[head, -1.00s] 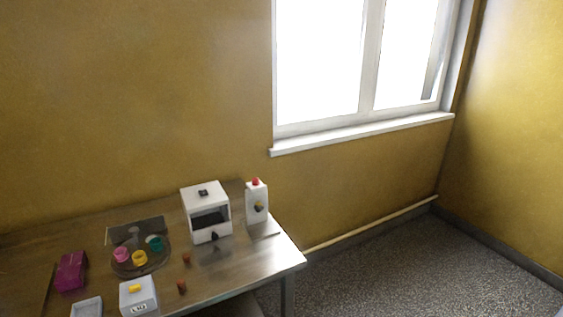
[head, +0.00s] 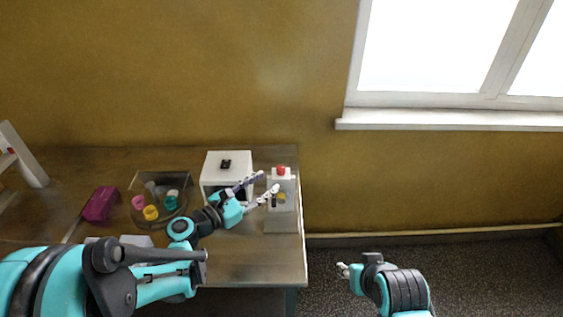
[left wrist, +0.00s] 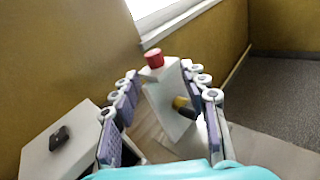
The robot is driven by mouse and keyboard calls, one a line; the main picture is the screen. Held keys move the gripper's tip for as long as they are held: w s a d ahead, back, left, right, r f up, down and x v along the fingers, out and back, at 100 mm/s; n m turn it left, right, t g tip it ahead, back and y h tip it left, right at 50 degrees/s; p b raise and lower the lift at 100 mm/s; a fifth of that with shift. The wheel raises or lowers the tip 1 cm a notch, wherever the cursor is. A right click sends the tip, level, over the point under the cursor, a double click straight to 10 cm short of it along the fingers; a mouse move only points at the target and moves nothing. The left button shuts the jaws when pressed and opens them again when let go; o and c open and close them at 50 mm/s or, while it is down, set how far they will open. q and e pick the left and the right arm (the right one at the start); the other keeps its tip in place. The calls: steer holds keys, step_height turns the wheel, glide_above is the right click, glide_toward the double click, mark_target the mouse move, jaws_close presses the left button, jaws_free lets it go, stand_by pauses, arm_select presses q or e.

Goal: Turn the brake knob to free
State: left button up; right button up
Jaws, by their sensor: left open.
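The brake knob (left wrist: 184,106) is yellow and black and sits on the front of an upright white unit (left wrist: 166,90) with a red button (left wrist: 154,58) on top. In the head view the knob (head: 281,198) shows just beyond the left fingertips. My left gripper (head: 268,183) is open and empty, reaching toward the unit from its left. In the left wrist view its fingers (left wrist: 158,72) spread on both sides of the unit, with the knob nearer the right finger. Contact cannot be told. My right gripper (head: 343,270) hangs beyond the table's right side, its jaws too small to read.
A white machine (head: 228,163) with a black knob on top stands left of the unit. The floor right of the table is clear.

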mark_target(278, 170)
arm_select(q)
steer(key=shift+n+t+h, duration=0.3)
steer(key=shift+n, duration=0.5)
steer(key=x, duration=0.2)
steer(key=b+x, duration=0.1)
steer(key=x, duration=0.5)
steer(key=shift+w+a+r, duration=0.25)
steer(key=shift+a+r, duration=0.05)
steer(key=shift+c, duration=0.2)
jaws_close()
